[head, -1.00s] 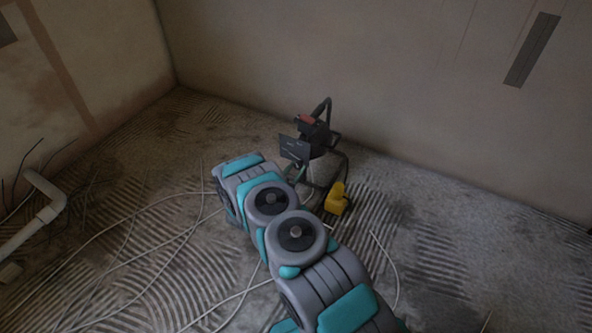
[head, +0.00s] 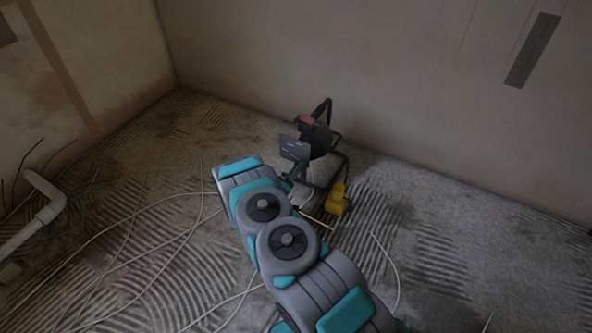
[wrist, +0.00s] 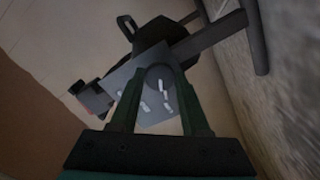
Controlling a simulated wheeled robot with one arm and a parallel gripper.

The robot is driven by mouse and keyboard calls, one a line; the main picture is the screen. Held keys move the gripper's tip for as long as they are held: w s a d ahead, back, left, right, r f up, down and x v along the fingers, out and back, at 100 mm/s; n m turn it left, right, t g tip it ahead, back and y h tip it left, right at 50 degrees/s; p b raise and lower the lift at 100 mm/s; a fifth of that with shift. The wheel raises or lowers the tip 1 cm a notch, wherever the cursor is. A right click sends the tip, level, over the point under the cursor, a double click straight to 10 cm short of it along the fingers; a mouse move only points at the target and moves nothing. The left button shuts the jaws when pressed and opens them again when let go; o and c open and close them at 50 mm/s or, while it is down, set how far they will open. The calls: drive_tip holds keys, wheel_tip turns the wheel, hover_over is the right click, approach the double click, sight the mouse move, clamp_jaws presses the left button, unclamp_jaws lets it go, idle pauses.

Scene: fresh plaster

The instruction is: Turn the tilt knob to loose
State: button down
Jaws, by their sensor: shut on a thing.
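A dark work lamp (head: 318,130) on a tubular stand stands on the floor near the back wall. A grey plate (head: 295,147) with white marks is on its near side; the plate also shows in the wrist view (wrist: 122,78). The round dark tilt knob (wrist: 158,76) sits on this plate and bears a white mark. My gripper (wrist: 158,80) has its two green fingers on either side of the knob, shut on it. The mark's exact setting is too small to read. In the head view the knob is hidden.
A yellow object (head: 338,199) is at the stand's right side. Pale cables (head: 130,232) lie across the ridged floor. A white pipe (head: 47,205) runs at the left. The floor at the right is mostly clear.

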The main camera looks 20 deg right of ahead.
drive_tip(key=n, duration=1.7)
drive_tip(key=shift+f+p, duration=0.1)
drive_tip(key=shift+p, duration=0.3)
drive_tip(key=shift+c, duration=1.9)
unclamp_jaws()
drive_tip(key=shift+a, duration=0.1)
drive_tip(key=v, duration=0.7)
drive_tip(key=shift+s+a, duration=0.25)
